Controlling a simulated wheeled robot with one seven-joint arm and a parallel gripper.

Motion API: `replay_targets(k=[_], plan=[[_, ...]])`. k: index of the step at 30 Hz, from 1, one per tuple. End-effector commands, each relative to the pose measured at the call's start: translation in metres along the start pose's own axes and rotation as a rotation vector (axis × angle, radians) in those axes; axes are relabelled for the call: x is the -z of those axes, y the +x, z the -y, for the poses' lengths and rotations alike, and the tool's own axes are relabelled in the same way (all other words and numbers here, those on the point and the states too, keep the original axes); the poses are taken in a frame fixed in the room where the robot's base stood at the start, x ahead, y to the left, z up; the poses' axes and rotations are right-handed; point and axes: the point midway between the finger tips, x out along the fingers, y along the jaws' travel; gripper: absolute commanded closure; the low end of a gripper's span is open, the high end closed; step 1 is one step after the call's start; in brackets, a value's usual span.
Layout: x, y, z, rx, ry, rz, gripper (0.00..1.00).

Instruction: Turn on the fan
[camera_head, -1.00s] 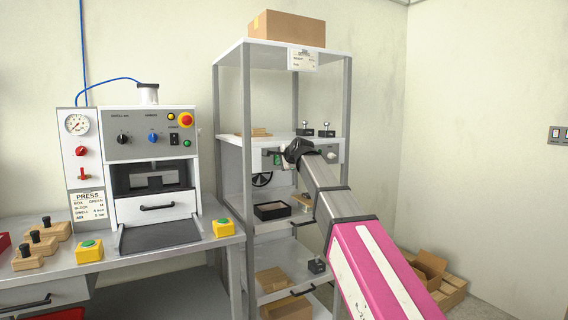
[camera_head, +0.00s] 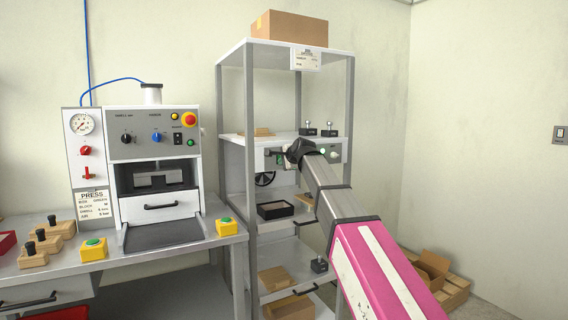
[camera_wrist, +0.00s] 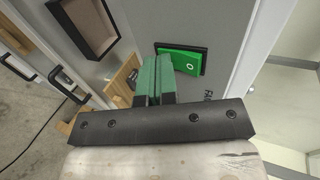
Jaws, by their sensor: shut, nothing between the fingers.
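The fan (camera_head: 264,179) shows in the head view as a dark spoked wheel in the shelf unit, partly covered by a post and panel. In the wrist view a green rocker switch (camera_wrist: 181,62) with a pale ring mark sits in a black frame on a grey panel. Partly hidden lettering beside it begins "FA". My gripper (camera_wrist: 154,62) is shut and empty, its green fingers just left of the switch; I cannot tell whether they touch it.
The shelf unit (camera_head: 247,110) has metal posts close around my arm. A black-rimmed tray (camera_head: 275,210) sits on the shelf below; it also shows in the wrist view (camera_wrist: 84,25). A press (camera_head: 155,130) stands on the bench at left.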

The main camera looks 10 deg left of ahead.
Motion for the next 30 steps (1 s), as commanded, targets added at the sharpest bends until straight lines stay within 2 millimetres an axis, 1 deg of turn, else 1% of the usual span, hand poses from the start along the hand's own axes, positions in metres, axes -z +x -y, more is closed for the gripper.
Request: replay_targets(k=[1, 10, 14, 17, 23, 24, 30], plan=[[0.001, 0.008, 0.004, -0.005, 0.000, 0.002, 1.00], [0.001, 0.003, 0.019, 0.006, 0.001, 0.001, 1.00], [0.001, 0.001, 0.019, 0.007, 0.001, 0.003, 1.00], [0.003, -0.006, 0.014, 0.003, 0.002, 0.004, 1.00], [0.008, -0.030, -0.013, -0.021, -0.002, 0.004, 1.00], [0.008, -0.040, -0.016, -0.021, -0.002, 0.004, 1.00], [0.008, -0.083, -0.028, -0.022, -0.002, 0.003, 1.00]])
